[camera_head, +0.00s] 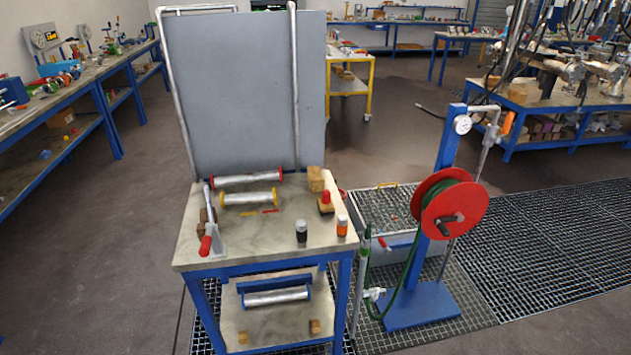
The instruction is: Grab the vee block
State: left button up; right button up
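I cannot tell for certain which object is the vee block. A plain light-brown block (316,179) stands at the back right of the near table (270,236). A second brown block (325,208) with a red part on it is just in front. More brown pieces (203,216) are at the table's left edge, partly behind a red-handled clamp (207,235). Two small brown blocks, one left (243,337) and one right (314,326), lie on the lower shelf. Neither of my grippers is in view.
Two flanged cylinders, one red-ended (246,180) and one yellow-ended (248,199), lie on the table. Black (301,231) and orange (342,226) bottles stand near its front right. A grey panel (245,95) rises behind; a red hose reel (454,211) stands right.

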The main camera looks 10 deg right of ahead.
aim_at(317, 181)
jog(key=i+l, duration=0.2)
jog(key=l, duration=0.2)
jog(key=i+l, duration=0.25)
jog(key=l, duration=0.15)
jog(key=i+l, duration=0.2)
jog(key=l, duration=0.2)
jog(key=i+l, duration=0.2)
jog(key=l, duration=0.2)
jog(key=i+l+z, duration=0.1)
jog(key=i+l, duration=0.15)
jog(key=l, duration=0.15)
